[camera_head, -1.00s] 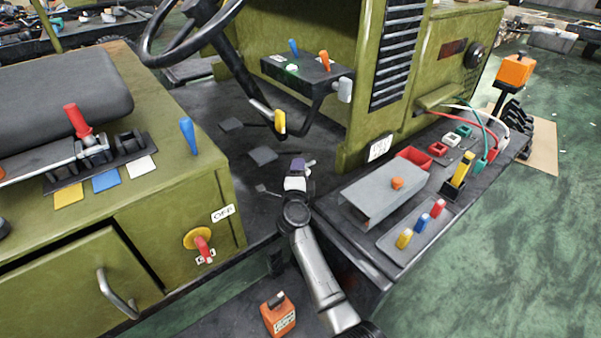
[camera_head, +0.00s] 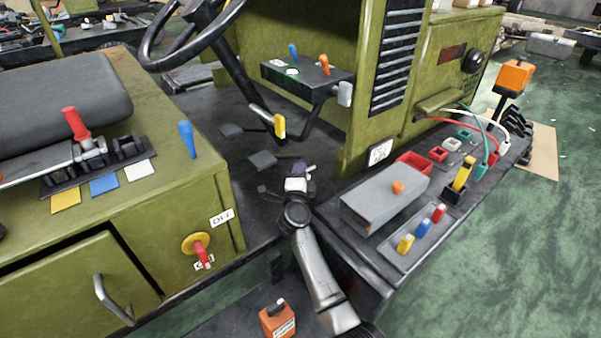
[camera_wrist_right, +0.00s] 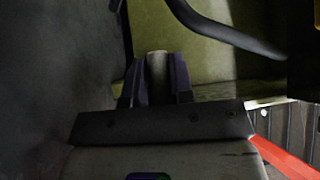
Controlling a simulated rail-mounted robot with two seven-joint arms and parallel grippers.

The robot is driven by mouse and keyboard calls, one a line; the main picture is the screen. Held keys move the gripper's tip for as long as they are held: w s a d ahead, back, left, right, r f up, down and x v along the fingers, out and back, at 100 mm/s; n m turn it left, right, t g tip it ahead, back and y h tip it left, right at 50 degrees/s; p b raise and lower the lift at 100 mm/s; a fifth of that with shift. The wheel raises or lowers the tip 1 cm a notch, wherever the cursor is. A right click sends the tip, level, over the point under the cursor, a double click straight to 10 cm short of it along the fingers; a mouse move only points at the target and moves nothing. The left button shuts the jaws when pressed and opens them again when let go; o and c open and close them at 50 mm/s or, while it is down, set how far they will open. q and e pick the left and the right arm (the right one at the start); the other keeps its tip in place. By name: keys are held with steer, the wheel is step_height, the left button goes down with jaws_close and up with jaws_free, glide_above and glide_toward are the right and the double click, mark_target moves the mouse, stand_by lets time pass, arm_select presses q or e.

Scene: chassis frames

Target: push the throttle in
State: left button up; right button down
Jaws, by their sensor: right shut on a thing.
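My right gripper (camera_head: 299,170) reaches in from the bottom of the head view, low over the dark floor beside the pedals. In the right wrist view its two dark fingers (camera_wrist_right: 157,72) are closed around a pale, round-ended post (camera_wrist_right: 156,66). In the head view the gripper hides this post, so I cannot tell whether it is the throttle. No control carries a readable throttle label. A blue lever (camera_head: 293,52) and an orange lever (camera_head: 324,65) stand on the dark dash box (camera_head: 300,76). My left gripper is out of view.
The seat box (camera_head: 180,230) is left, with a blue lever (camera_head: 186,138) and a red switch (camera_head: 201,252). A yellow-tipped lever (camera_head: 280,126) hangs under the steering wheel (camera_head: 205,35). The right side shelf (camera_head: 345,250) carries a grey box (camera_head: 375,205). Dark pedals (camera_head: 262,160) lie close by.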

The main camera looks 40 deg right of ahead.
steer(key=shift+d+r+p, duration=0.2)
steer(key=shift+d+p, duration=0.4)
steer(key=shift+p, duration=0.15)
steer(key=shift+d+f, duration=0.1)
steer(key=shift+d, duration=0.25)
steer(key=shift+d+f, duration=0.1)
steer(key=shift+d, duration=0.25)
steer(key=c, duration=1)
jaws_free()
